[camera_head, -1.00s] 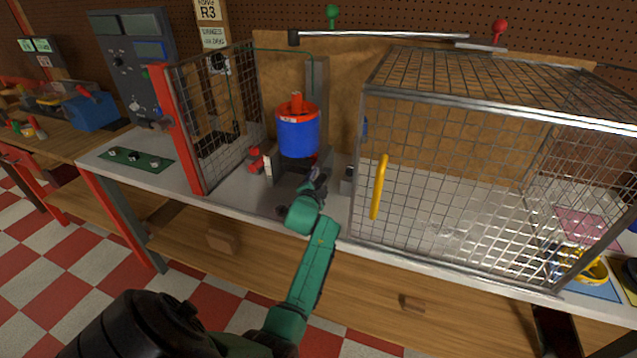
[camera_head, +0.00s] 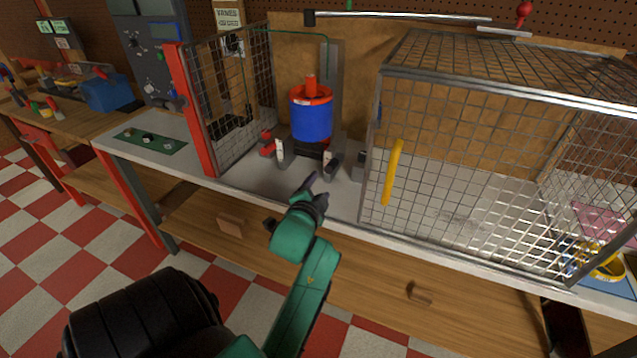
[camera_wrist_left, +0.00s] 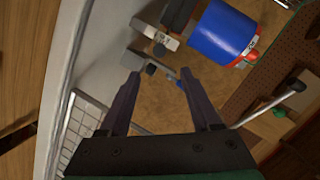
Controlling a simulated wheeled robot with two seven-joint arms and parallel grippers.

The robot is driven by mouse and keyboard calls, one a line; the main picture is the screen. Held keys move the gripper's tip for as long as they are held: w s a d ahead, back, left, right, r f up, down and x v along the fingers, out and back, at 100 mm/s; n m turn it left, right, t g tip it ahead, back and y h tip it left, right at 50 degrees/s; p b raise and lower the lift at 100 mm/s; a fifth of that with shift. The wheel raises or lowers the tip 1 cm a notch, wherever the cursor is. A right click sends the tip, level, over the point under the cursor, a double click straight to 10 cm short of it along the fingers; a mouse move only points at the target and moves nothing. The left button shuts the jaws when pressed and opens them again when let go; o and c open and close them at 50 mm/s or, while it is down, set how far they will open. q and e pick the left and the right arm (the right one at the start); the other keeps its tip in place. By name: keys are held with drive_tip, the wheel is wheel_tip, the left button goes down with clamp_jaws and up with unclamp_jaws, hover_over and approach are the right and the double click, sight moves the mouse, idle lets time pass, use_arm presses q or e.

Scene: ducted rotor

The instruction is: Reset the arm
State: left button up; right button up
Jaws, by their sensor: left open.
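My left arm is green and comes up from the bottom of the head view. Its gripper (camera_head: 308,190) is over the front edge of the bench, in front of the blue and red rotor unit (camera_head: 311,118). In the left wrist view the two dark fingers (camera_wrist_left: 160,92) are spread apart with nothing held between them. The blue body (camera_wrist_left: 222,32) shows beyond the fingertips there, with a gap between. My right gripper is in neither view.
A wire cage (camera_head: 470,160) with a yellow handle (camera_head: 393,172) stands right of the rotor. A red-framed mesh panel (camera_head: 235,105) stands left of it. A green board (camera_head: 150,141) lies on the bench at left. Wooden drawers run below the bench edge.

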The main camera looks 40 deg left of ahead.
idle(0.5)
use_arm(q)
drive_tip(key=s+d+f+n+g+h, duration=0.4)
drive_tip(key=s+d+f+g+h, duration=0.4)
drive_tip(key=s+d+f, duration=0.75)
drive_tip(key=s+f+g, duration=0.2)
drive_tip(key=f, duration=1.1)
drive_tip(key=s+f+g, duration=0.1)
drive_tip(key=s+f, duration=0.1)
drive_tip(key=f, duration=1)
drive_tip(key=s+a+f, duration=0.1)
drive_tip(key=s+f, duration=0.5)
drive_tip(key=s, duration=0.1)
drive_tip(key=s+a+f+g, duration=0.1)
drive_tip(key=s+a+f, duration=0.1)
drive_tip(key=s+f, duration=0.3)
drive_tip(key=s, duration=0.3)
drive_tip(key=shift+s+a+f+y, duration=0.2)
drive_tip(key=shift+a+f+y, duration=0.1)
drive_tip(key=shift+f+y, duration=0.1)
